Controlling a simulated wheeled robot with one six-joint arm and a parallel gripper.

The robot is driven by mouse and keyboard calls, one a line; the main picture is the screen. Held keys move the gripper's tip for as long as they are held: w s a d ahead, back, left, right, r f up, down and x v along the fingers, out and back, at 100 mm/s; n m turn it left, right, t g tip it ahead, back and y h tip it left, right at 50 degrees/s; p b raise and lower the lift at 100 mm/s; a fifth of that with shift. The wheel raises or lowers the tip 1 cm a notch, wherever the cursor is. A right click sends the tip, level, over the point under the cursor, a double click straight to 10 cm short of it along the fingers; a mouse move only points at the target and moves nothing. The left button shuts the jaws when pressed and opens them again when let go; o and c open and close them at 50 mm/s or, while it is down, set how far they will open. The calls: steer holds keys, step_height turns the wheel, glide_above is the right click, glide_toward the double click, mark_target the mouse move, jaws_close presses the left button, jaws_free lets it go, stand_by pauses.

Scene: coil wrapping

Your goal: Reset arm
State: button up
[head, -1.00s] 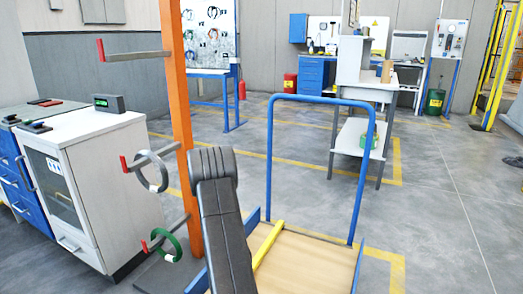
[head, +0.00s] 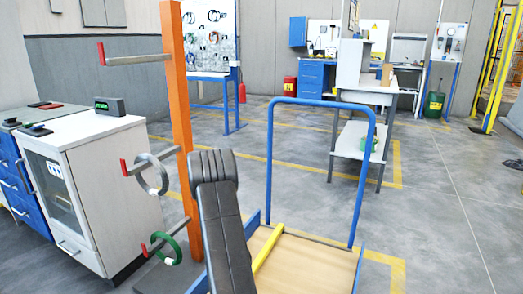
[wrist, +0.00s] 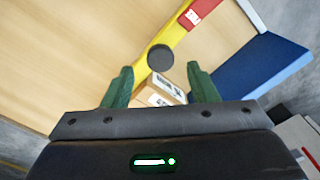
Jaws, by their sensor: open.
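My gripper (wrist: 158,88) shows in the wrist view with its two green fingers apart and nothing held between them. Beyond the fingertips are a yellow bar (wrist: 132,77) with a dark round disc (wrist: 160,58) and small labelled boxes (wrist: 166,82). My arm (head: 222,225) rises in the middle of the head view; my gripper is not visible there. A grey coil (head: 163,180) hangs on a middle peg of the orange post (head: 176,110). A green coil (head: 177,250) hangs on the lower peg. The upper peg (head: 135,58) is bare.
A cart with a wooden deck (head: 310,270) and blue handle (head: 270,160) stands beside my arm. A white cabinet (head: 120,190) is at left. A grey workstation (head: 360,92) stands behind the cart. The floor at right (head: 450,220) is open.

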step_height(320, 180, down, 4)
steer(key=shift+f+b, duration=0.1)
steer(key=shift+b, duration=0.45)
steer(key=s+d, duration=0.4)
steer(key=d, duration=0.6)
steer(key=s+d, duration=0.5)
steer(key=d, duration=0.5)
steer(key=s+d, duration=0.5)
steer(key=d, duration=0.5)
steer(key=shift+s+d, duration=0.25)
step_height(320, 180, up, 14)
steer(key=p, duration=0.5)
steer(key=shift+s, duration=0.15)
steer(key=shift+s, duration=0.1)
